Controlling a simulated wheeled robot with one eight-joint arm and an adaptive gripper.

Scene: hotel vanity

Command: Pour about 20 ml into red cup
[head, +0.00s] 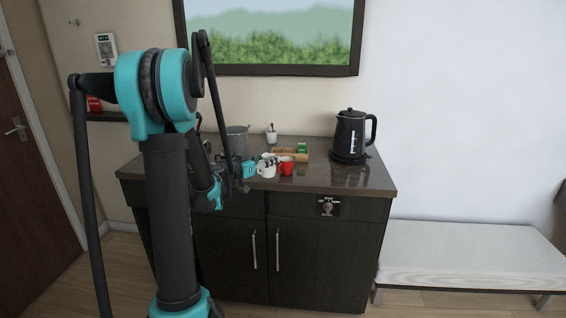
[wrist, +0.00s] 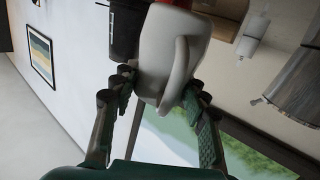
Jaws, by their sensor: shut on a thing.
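A red cup (head: 287,166) stands on the dark vanity top, right of a white handled jug (head: 266,170). My gripper (head: 268,162) is shut on the white jug. In the wrist view the white jug (wrist: 170,55) sits between the two fingers of my gripper (wrist: 158,84), with its handle facing the camera. A bit of the red cup (wrist: 178,3) shows at the top edge, just beyond the jug. The inside of the jug and of the red cup is hidden, and I see no liquid stream.
A black kettle (head: 350,135) stands on its base at the right. A wooden tray (head: 293,152) with a green packet lies behind the cups. A grey bucket (head: 237,140) and a small white holder (head: 271,136) stand at the back. The front right of the counter (head: 325,182) is clear.

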